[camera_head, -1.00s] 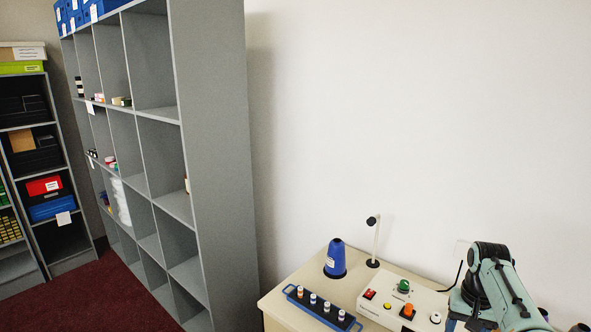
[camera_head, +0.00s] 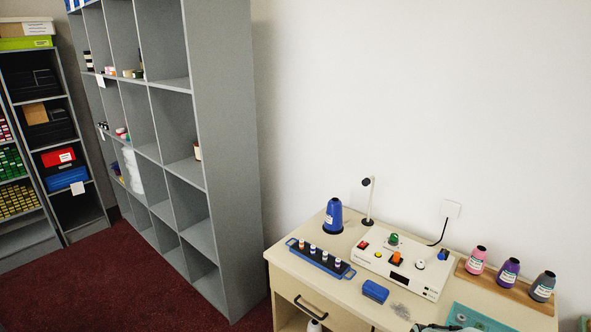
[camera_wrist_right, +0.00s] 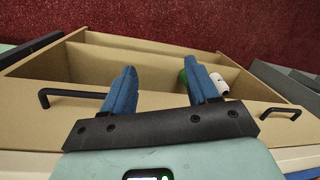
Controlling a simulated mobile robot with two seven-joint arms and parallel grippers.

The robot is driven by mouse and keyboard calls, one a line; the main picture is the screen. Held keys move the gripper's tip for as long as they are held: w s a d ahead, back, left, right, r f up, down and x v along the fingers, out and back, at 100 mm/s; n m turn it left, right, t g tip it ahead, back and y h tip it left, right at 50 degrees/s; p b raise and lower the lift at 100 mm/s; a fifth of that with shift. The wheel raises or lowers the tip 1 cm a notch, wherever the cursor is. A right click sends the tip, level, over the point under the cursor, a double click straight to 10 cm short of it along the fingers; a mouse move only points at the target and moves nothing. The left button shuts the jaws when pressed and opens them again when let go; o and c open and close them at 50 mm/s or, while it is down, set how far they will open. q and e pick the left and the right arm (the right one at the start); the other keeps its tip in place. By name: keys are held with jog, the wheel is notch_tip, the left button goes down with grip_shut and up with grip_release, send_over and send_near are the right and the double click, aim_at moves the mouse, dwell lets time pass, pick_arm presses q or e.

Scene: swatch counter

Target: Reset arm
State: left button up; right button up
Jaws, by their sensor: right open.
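My right gripper (camera_wrist_right: 165,92) shows in the right wrist view with its two blue fingers apart and nothing between them. It is in front of the wooden counter (camera_wrist_right: 60,92), whose open shelf compartments and black handles show around it. In the head view only a small piece of my arm shows at the bottom edge, in front of the counter (camera_head: 283,274); neither gripper can be made out there. My left gripper is not in view.
A tall grey shelf (camera_head: 225,150) stands left. Dark red floor (camera_head: 120,285) is clear.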

jog(key=s+a+f+y, duration=0.1)
jog(key=s+a+f, duration=0.6)
jog(key=s+f, duration=0.2)
jog(key=s+a+f, duration=0.2)
jog(key=s+a, duration=0.2)
jog(key=s, duration=0.4)
jog(key=s+a+f+y, duration=0.1)
jog(key=s+a, duration=0.3)
jog(key=s, duration=0.4)
jog(key=shift+s+a+f, duration=0.2)
jog(key=shift+a+f, duration=0.1)
jog(key=shift+f, duration=0.25)
